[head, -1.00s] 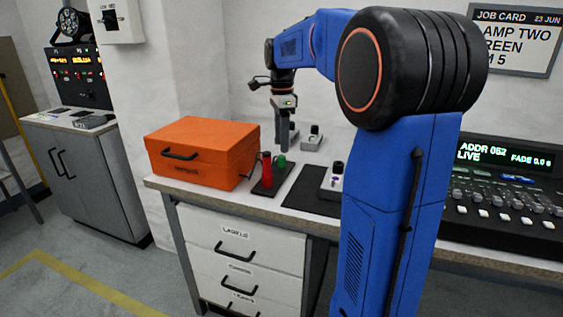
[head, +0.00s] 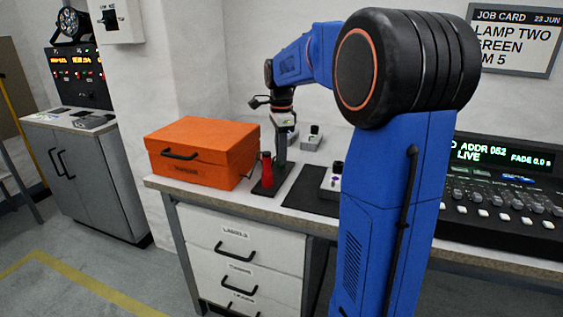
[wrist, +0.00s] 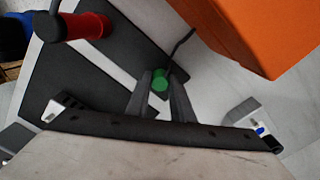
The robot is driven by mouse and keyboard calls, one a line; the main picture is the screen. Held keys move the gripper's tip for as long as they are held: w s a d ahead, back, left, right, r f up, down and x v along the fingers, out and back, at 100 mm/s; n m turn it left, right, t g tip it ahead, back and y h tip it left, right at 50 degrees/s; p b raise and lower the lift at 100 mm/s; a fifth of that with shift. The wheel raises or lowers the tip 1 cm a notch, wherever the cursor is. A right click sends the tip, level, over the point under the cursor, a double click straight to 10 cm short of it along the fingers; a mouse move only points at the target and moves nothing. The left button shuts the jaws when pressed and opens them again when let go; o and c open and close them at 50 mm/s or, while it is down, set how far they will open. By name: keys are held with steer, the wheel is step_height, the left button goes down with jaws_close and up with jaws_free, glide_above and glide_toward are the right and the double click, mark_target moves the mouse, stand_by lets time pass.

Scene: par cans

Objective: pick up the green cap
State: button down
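The green cap (wrist: 160,82) shows in the wrist view between the tips of my gripper's two grey fingers (wrist: 161,92). The fingers stand apart, one on each side of it, and I see no clear grip on it. In the head view my gripper (head: 281,158) points down at the dark mat, just right of the red cylinder, and hides the cap. The red cylinder (head: 266,170) stands on the mat close by and also shows at the upper left of the wrist view (wrist: 78,26).
The orange case (head: 205,150) stands just left of the mat (head: 268,189). A small box with knobs (head: 332,180) sits to the right on another dark mat, and another small device (head: 313,138) stands behind. The lighting console (head: 505,190) fills the right of the bench.

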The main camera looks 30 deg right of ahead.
step_height(320, 180, up, 13)
stand_by(1.3)
stand_by(0.5)
